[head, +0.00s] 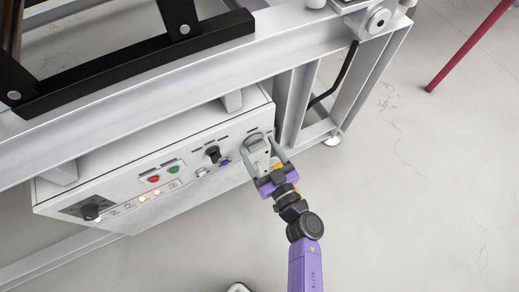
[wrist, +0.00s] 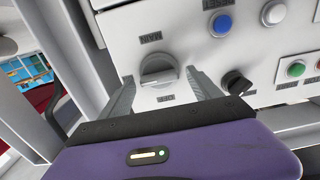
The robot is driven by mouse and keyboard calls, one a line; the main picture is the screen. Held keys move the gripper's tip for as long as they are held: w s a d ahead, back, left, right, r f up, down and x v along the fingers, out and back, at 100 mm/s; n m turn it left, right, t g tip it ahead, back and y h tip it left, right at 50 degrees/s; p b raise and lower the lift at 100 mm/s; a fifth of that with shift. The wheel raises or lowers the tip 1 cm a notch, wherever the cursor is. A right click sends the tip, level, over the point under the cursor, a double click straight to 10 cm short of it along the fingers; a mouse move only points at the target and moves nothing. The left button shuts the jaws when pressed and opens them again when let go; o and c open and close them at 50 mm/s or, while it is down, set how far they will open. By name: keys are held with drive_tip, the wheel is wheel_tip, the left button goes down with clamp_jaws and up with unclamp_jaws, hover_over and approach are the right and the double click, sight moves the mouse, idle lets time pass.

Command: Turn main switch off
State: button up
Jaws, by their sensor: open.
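The main switch (wrist: 159,69) is a grey rotary knob on a round base, with a "MAIN" label beside it in the wrist view. It also shows at the right end of the white control panel (head: 130,178) in the head view, as a grey knob (head: 256,143). My gripper (wrist: 158,88) is open, with one finger on each side of the knob. The fingers reach close to the panel face. I cannot tell whether they touch the knob. In the head view my gripper (head: 262,157) is at the panel's right end.
A black knob (wrist: 236,83), a blue button (wrist: 222,24) and a white button (wrist: 274,12) are near the main switch. Red (head: 154,179) and green (head: 173,170) buttons sit further left. A metal frame beam (head: 150,80) runs above the panel. Open floor (head: 430,190) lies to the right.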

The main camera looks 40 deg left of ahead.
drive_tip(key=shift+a, duration=0.2)
drive_tip(key=c, duration=1.4)
